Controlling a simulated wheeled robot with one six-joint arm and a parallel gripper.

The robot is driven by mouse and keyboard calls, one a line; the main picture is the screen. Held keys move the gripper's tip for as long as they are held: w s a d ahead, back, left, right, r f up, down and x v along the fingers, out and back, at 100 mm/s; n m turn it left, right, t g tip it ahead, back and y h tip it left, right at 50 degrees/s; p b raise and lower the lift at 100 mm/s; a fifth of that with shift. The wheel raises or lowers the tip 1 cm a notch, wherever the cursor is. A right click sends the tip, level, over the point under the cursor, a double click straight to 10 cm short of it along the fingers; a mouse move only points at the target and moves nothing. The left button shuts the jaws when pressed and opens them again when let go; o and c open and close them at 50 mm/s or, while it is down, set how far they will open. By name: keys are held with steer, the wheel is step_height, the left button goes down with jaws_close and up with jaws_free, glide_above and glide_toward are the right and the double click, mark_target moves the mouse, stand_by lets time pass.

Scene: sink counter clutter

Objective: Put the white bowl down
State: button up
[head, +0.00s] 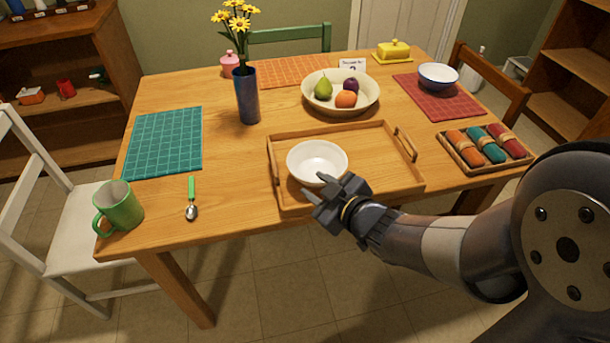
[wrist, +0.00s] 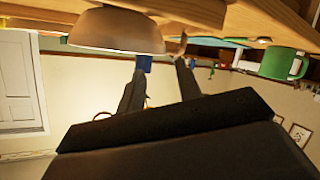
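The white bowl (head: 317,161) sits upright in the left part of the wooden tray (head: 385,190) on the table. It looks empty. In the wrist view, which is upside down, the bowl (wrist: 115,30) appears at the upper left against the wood. My gripper (head: 315,187) is at the near rim of the bowl, over the tray's front side. Its two fingers are apart, with a gap between them in the wrist view (wrist: 163,65). I cannot tell whether a finger touches the rim.
A green mug (head: 120,206) and a green-handled spoon (head: 191,199) lie to the left. A fruit bowl (head: 340,108) stands behind the tray, and a vase (head: 247,96) is left of it. Rolled napkins (head: 485,147) lie at right. The tray's right half is clear.

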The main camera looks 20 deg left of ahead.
steer(key=shift+p+v, duration=0.3)
steer(key=shift+v, duration=1.8)
